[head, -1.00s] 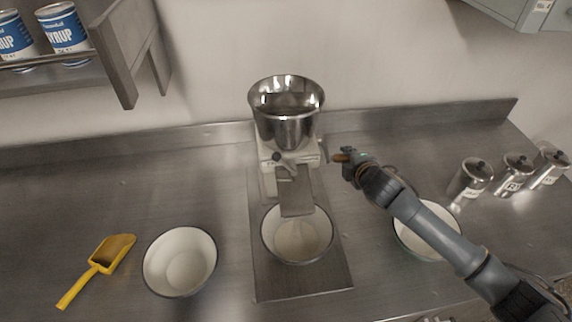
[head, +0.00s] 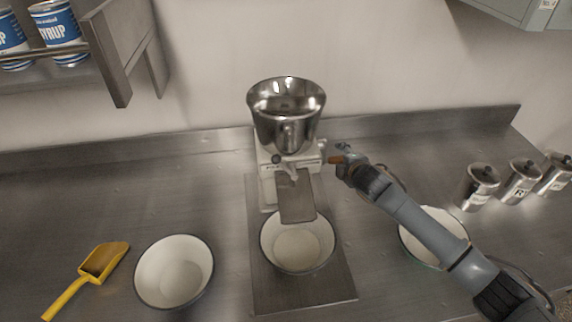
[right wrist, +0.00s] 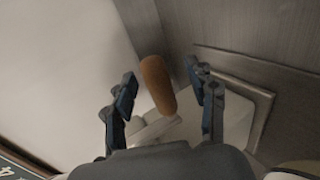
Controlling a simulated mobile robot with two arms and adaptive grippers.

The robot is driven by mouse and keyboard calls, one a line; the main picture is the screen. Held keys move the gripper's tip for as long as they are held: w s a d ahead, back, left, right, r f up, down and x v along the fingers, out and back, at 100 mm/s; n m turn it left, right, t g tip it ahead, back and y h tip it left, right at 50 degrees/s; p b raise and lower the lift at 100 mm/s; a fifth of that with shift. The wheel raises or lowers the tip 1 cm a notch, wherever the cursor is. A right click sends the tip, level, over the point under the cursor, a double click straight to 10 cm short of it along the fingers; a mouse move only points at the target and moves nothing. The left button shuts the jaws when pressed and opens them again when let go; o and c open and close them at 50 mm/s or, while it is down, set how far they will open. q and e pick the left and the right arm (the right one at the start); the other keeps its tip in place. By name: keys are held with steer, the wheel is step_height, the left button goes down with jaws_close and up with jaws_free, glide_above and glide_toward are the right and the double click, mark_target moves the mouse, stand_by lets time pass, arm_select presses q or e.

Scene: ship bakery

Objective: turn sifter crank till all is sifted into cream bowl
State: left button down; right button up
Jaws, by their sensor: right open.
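The sifter has a round steel hopper (head: 287,118) on a pale body, with a chute (head: 296,200) sloping down at its front. Its crank has a brown handle (head: 335,159) on the right side; the handle also shows in the right wrist view (right wrist: 157,85). My right gripper (head: 344,160) is open at the crank handle. In the right wrist view its fingers (right wrist: 163,88) stand apart with the handle between them, gaps showing on both sides. The cream bowl (head: 298,264) with a dark rim sits under the chute, with a pale layer inside. The hopper's contents are unclear. My left gripper is out of view.
An empty-looking bowl (head: 174,271) and a yellow scoop (head: 86,280) lie to the left. Another bowl (head: 433,237) is partly behind my right arm. Steel canisters (head: 481,187) stand at the right. A shelf (head: 120,55) with syrup cans (head: 57,32) hangs at upper left.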

steer(key=shift+s+d+r+p, duration=0.1)
steer(key=shift+s+r+p, duration=0.15)
steer(key=shift+p, duration=0.1)
steer(key=p+v, duration=0.6)
steer(key=v, duration=0.1)
steer(key=shift+s, duration=0.25)
